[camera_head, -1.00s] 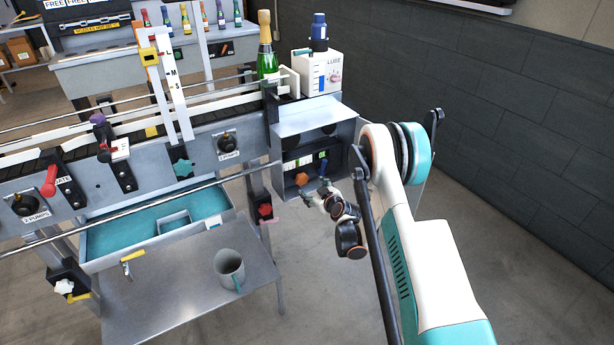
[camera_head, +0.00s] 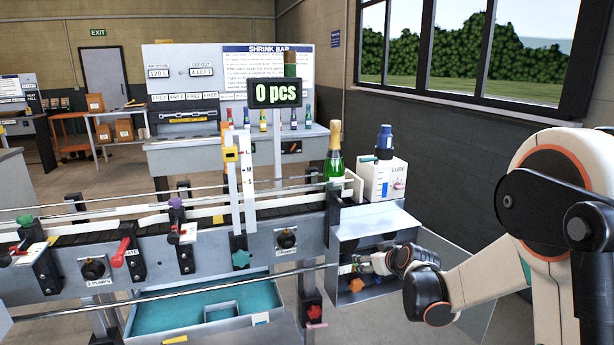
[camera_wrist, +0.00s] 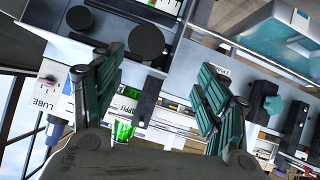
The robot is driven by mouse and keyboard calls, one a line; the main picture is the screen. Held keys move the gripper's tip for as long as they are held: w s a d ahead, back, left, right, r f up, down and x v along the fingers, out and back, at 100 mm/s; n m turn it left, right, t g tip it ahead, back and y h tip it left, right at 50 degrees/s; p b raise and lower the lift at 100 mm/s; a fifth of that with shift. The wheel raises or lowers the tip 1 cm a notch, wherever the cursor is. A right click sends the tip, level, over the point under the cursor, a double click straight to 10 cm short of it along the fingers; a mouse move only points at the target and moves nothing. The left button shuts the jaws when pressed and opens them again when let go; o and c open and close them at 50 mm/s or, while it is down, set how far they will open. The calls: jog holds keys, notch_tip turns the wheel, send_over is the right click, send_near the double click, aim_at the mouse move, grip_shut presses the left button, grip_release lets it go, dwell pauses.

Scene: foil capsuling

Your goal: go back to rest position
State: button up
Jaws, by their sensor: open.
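My gripper (camera_head: 368,264) is in front of the open grey metal box (camera_head: 345,242) at the right end of the conveyor. It is small and partly lost against the box in the head view. In the wrist view my gripper (camera_wrist: 160,88) has its two teal-padded fingers spread wide, with nothing between the pads. My arm comes in from the right, bent at the elbow. Beyond the fingers, the wrist view shows the tilted conveyor end, the green bottle (camera_wrist: 125,130) and the LUBE unit (camera_wrist: 50,92).
The green bottle with gold foil (camera_head: 335,168) stands upright on the conveyor beside the LUBE unit (camera_head: 378,180). Red levers (camera_head: 122,250) and knobs line the conveyor's front. A dark wall and window bound the right side.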

jog(key=s+r+m+g, duration=0.1)
jog(key=s+r, duration=0.3)
jog(key=s, duration=0.3)
jog(key=s+r+h, duration=0.1)
jog(key=s+r, duration=0.2)
jog(key=s, duration=0.3)
jog(key=s+r+m+g, duration=0.1)
jog(key=s+r, duration=0.3)
jog(key=s, duration=0.3)
jog(key=s+f+m+g+h, duration=0.1)
jog(key=s+f+m+g, duration=0.1)
jog(key=s, duration=1.9)
jog(key=shift+d+h, duration=0.3)
jog(key=shift+d, duration=0.1)
